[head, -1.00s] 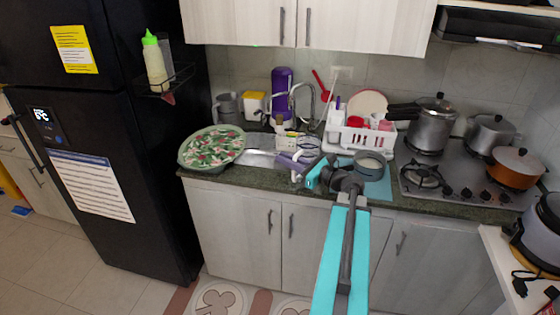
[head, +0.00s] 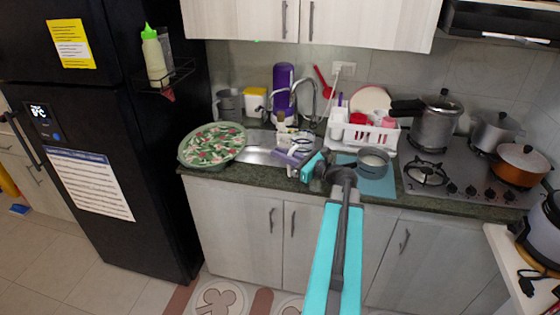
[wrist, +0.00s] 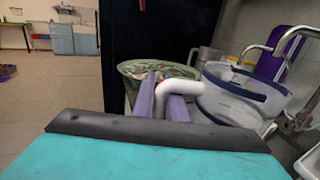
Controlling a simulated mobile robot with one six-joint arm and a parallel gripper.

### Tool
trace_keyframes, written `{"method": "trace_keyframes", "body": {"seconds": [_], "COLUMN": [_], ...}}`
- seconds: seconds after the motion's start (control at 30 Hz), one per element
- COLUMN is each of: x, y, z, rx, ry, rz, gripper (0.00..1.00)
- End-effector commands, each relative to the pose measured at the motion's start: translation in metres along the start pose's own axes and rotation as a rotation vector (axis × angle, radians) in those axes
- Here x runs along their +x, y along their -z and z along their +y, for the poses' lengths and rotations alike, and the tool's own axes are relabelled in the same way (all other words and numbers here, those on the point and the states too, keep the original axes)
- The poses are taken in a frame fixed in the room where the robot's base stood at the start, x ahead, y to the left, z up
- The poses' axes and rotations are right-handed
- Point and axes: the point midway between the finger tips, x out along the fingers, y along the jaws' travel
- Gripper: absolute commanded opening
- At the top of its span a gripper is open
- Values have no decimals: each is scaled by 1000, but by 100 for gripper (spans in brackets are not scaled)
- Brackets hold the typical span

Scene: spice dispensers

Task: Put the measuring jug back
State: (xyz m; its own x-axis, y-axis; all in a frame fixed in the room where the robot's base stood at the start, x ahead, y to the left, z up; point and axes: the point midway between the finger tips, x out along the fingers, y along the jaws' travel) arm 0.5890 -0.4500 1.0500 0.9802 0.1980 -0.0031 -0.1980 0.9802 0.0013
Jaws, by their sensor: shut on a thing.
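The measuring jug (wrist: 235,95) is a clear, round vessel with a dark blue band and a white handle (wrist: 185,88). In the wrist view it is just right of my gripper's two purple-grey fingers (wrist: 160,97), which are shut on the white handle. In the head view my gripper (head: 295,157) is over the counter at the right end of the sink, with the clear jug (head: 303,141) just behind it. The jug is small and partly hidden there. I cannot tell whether its base touches anything.
A floral tray (head: 213,146) lies left of the sink (head: 262,150). A white dish rack (head: 370,135) stands behind, and a grey pot (head: 373,161) sits on a blue mat (head: 378,187) to the right. A faucet (head: 313,95) and purple bottle (head: 284,92) stand behind the jug.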

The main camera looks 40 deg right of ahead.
Motion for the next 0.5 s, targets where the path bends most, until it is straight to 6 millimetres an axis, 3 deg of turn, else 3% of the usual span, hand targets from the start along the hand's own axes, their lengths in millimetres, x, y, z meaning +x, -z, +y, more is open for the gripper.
{"method": "trace_keyframes", "body": {"seconds": [0.2, 0.5], "x": [-8, -10], "y": [17, 19], "z": [-6, -9], "rx": [-2, -2], "ry": [15, 19], "rz": [-2, -2], "gripper": [0, 0]}}
